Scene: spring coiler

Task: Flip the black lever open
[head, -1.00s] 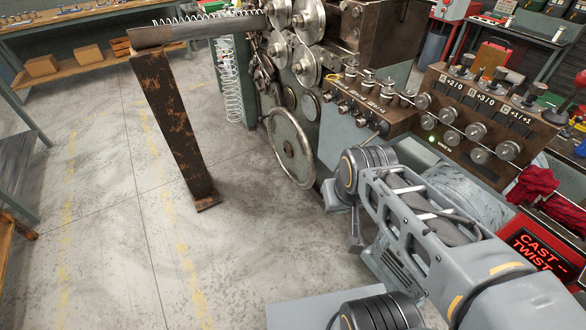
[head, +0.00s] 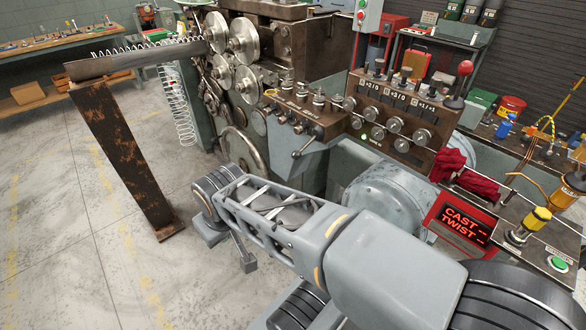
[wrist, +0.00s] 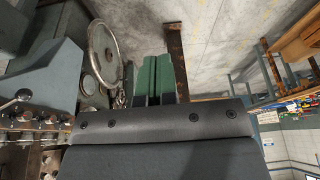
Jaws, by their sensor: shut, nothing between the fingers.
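The black lever (head: 305,146) is a short metal rod with a black ball knob on the front of the brown control box (head: 302,118). It slants down and to the left in the head view. Its knob also shows at the left edge of the wrist view (wrist: 22,95). My gripper (wrist: 158,58) has two green fingers, closed and empty, pointing at the floor and a rusty post. It is well apart from the lever. In the head view my arm crosses below the control box, and I cannot make out the fingers there.
The coiler's rollers (head: 243,38) and handwheel (head: 240,150) stand left of the control box. A rusty post (head: 125,155) stands further left. A panel of knobs (head: 395,110), red cloth (head: 465,176) and a CAST TWIST display (head: 462,226) are at right.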

